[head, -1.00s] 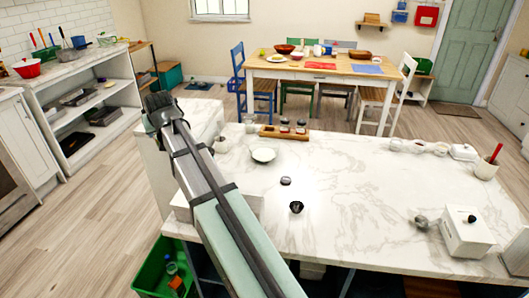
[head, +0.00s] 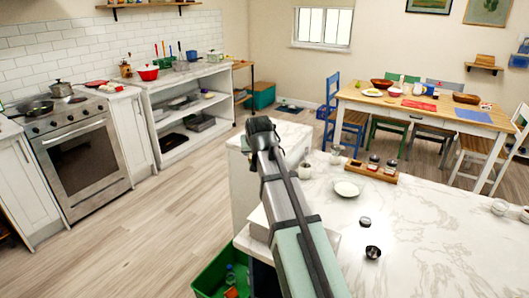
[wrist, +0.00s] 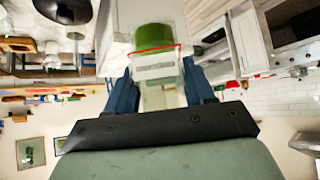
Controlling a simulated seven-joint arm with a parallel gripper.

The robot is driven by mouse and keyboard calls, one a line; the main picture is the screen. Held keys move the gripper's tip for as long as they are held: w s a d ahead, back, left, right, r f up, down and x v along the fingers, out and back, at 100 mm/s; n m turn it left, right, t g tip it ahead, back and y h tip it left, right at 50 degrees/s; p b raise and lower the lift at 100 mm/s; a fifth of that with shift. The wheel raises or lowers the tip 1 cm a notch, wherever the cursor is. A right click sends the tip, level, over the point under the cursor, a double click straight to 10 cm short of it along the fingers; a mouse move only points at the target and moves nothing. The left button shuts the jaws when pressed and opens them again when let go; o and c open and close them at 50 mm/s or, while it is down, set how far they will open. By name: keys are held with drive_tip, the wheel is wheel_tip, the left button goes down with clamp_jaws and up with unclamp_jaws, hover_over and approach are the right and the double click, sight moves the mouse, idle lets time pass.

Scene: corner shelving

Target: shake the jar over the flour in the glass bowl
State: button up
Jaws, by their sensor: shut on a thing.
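In the wrist view my gripper (wrist: 157,78) has its dark blue fingers closed on both sides of a clear jar (wrist: 155,69). The jar has a pale printed label, a thin red band and a green part at its far end. In the head view my arm reaches away over the left part of the marble counter, with the dark wrist (head: 262,135) at its end. The fingers and jar are hidden there.
A green bin (head: 213,277) stands on the floor. The stove (head: 82,150) and shelving are at left, with open floor between.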

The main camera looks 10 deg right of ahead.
drive_tip(key=s+f+m+h, duration=0.2)
drive_tip(key=s+f, duration=0.2)
drive_tip(key=s, duration=0.7)
drive_tip(key=w+d+f+m+g, duration=0.1)
drive_tip(key=w+d+f+m, duration=0.2)
drive_tip(key=d, duration=0.7)
drive_tip(key=w+d+f+m+g+h, duration=0.1)
drive_tip(key=w+d+f+m+g, duration=0.1)
drive_tip(key=d, duration=0.9)
drive_tip(key=w+d+f+m+g, duration=0.1)
drive_tip(key=w+d+f+m, duration=0.2)
drive_tip(key=w+d, duration=0.3)
drive_tip(key=shift+d+f+m+g+h, duration=0.35)
drive_tip(key=shift+d+m, duration=0.35)
drive_tip(key=shift+d, duration=1.75)
drive_tip(key=shift+r, duration=0.1)
